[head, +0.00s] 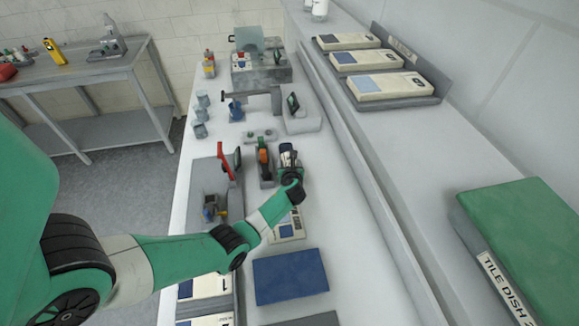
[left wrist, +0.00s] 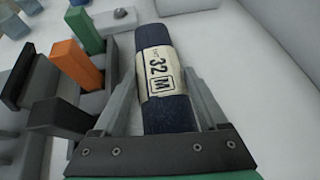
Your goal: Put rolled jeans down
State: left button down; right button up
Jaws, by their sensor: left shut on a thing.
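The rolled jeans, a dark navy roll with a cream band marked "32 M" (left wrist: 180,112), lie between the two grey fingers of my left gripper (left wrist: 163,85) in the left wrist view. My left gripper (head: 288,162) is shut on the roll, which points away from the wrist. In the head view the gripper is over the white bench, just right of an orange-handled fixture, and mostly hides the roll. I cannot tell whether the roll touches the bench. My right gripper is not in view.
The orange block (left wrist: 76,66) and a green block (left wrist: 84,30) stand close left of the roll. A red-handled clamp (head: 226,162) stands farther left. A blue box (head: 290,276) lies nearer on the bench. A raised ledge with packets (head: 393,85) runs along the right.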

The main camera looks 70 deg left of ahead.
pick_arm(q)
jog(key=shift+r, duration=0.1)
grip_release()
jog(key=shift+r, duration=0.15)
jog(key=p+v, duration=0.4)
jog(key=v, duration=0.1)
jog(key=shift+d+r, duration=0.2)
jog(key=shift+r, duration=0.15)
jog(key=p+v, duration=0.6)
jog(key=p, duration=0.2)
jog(key=shift+d+f, duration=0.25)
jog(key=shift+f, duration=0.1)
